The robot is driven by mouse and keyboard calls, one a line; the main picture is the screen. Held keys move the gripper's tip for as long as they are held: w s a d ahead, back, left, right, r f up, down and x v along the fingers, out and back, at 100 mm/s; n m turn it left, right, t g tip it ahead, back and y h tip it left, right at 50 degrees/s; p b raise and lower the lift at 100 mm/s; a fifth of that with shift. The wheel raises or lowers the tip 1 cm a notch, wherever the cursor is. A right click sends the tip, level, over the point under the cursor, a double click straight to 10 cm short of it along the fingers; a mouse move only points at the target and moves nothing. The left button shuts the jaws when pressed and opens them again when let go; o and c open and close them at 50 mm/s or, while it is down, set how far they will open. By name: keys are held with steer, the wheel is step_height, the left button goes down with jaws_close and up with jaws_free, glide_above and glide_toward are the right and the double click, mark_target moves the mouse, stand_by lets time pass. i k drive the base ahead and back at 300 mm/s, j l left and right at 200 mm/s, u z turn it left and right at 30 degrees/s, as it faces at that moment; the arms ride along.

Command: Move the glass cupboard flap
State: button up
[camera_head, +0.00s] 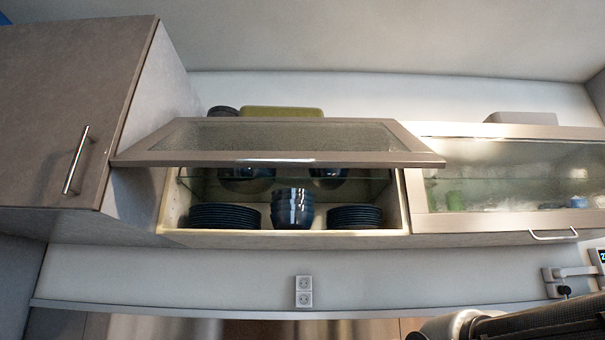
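The glass cupboard flap (275,138) is in the middle of the head view. It is lifted and tilted outward, with a textured glass pane in a grey-brown frame. A slim bright handle (276,161) runs along its lower front edge. Below the flap, the open cupboard (285,233) shows stacks of dark plates (224,216) and stacked dark bowls (292,209). My gripper is not visible. Part of my arm (540,322) shows at the bottom right, below and apart from the flap.
A second glass flap (515,218) on the right is down and has a bar handle (553,235). A solid cupboard door (68,110) is shut on the left. A wall socket (303,291) sits below the cupboards. The space in front of the lifted flap looks clear.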

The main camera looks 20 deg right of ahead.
mark_target(497, 178)
steer(key=z, duration=1.9)
steer(key=i+u, duration=0.1)
steer(key=i, duration=0.25)
